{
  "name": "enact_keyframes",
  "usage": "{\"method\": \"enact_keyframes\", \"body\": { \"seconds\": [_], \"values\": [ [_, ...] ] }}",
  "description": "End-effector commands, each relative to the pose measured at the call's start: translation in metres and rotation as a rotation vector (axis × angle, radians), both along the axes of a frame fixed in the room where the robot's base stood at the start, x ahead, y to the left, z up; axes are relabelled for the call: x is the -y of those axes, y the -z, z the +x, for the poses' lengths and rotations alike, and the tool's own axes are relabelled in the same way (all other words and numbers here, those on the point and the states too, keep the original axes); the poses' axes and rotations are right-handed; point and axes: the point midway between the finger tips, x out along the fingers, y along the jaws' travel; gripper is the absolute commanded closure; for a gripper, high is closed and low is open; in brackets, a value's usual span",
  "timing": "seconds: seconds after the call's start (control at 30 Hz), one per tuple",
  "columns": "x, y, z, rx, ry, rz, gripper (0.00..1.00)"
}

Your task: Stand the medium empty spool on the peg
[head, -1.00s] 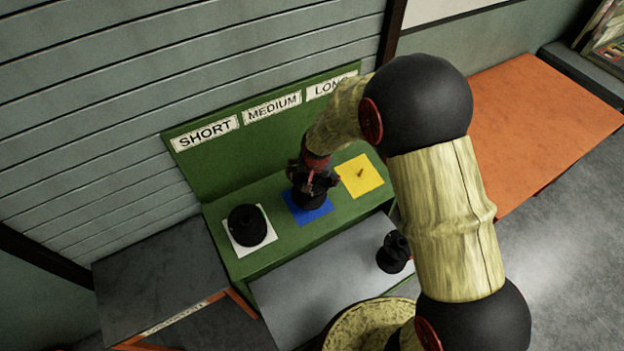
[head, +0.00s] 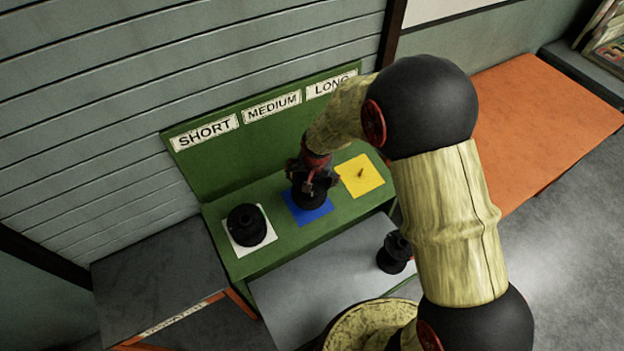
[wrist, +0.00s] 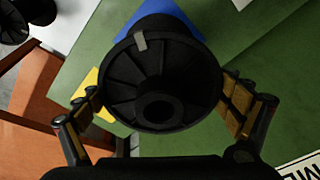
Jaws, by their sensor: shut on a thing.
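A black spool (head: 309,194) stands at the blue square (head: 322,216) under the MEDIUM sign (head: 272,107) on the green stand. My gripper (head: 315,177) is above it with its fingers around the spool. In the wrist view, the spool (wrist: 160,85) shows its ribbed end face with a round hub hole, between the two fingers of my gripper (wrist: 163,103). The spool hides any peg on the blue square. I cannot tell whether its base touches the square.
Another black spool (head: 248,225) stands on the white square under SHORT (head: 206,133). The yellow square (head: 360,177) under LONG holds a bare peg. A third black spool (head: 395,252) stands on the grey surface (head: 325,285) in front. An orange table (head: 545,125) is at the right.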

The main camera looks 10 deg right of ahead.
Motion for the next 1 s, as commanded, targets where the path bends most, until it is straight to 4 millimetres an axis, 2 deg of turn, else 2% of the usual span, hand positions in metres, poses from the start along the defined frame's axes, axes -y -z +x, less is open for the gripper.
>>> {"method": "enact_keyframes", "body": {
  "seconds": [0.37, 1.0],
  "values": [
    [0.0, 0.001, 0.001, 0.001, 0.0, 0.0, 0.59],
    [-0.001, 0.015, 0.003, 0.001, 0.0, 0.0, 0.59]
  ]
}}
